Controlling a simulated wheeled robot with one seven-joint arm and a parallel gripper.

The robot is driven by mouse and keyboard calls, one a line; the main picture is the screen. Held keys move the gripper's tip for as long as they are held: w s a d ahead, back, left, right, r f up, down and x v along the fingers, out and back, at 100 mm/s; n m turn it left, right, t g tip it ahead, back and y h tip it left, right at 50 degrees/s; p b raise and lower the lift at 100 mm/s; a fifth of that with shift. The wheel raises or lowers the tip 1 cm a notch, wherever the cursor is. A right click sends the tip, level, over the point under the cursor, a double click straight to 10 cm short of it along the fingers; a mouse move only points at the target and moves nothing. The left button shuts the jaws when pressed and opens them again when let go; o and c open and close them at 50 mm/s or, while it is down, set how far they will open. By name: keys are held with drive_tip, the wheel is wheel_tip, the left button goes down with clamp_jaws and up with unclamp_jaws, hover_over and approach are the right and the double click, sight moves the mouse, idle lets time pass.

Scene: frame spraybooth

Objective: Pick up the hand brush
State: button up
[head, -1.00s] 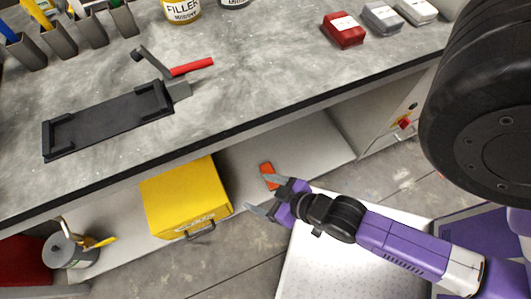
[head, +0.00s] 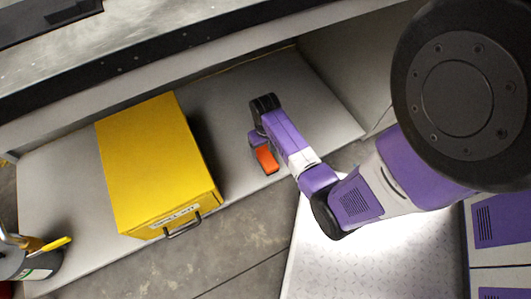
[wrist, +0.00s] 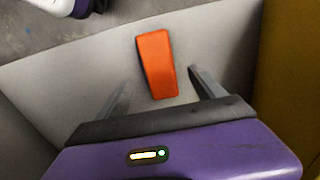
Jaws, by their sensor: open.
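An orange, narrow block-like thing, which I take to be the hand brush (head: 267,160), lies on the grey lower shelf near its front edge. It also shows in the wrist view (wrist: 156,62), lying lengthwise away from my gripper. No bristles can be made out. My gripper (wrist: 158,78) is open and empty, with one finger on each side of the brush's near end and a gap on both sides. In the head view my own arm hides the fingers and part of the brush.
A yellow box (head: 155,150) with a front handle stands left of the brush on the shelf (head: 235,110). The workbench (head: 150,40) overhangs the back. A tin (head: 30,262) with brushes stands at the lower left. Shelf to the right is clear.

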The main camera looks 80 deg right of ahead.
sight(265, 156)
drive_tip(key=shift+d+f+b, duration=0.1)
drive_tip(key=shift+f+b, duration=2.45)
drive_tip(key=shift+f, duration=1.35)
drive_tip(key=shift+r, duration=0.1)
drive_tip(key=c, duration=1.7)
drive_tip(key=shift+r, duration=0.1)
wheel_tip(265, 156, up, 20)
drive_tip(key=p, duration=1)
drive_tip(key=shift+p, duration=0.3)
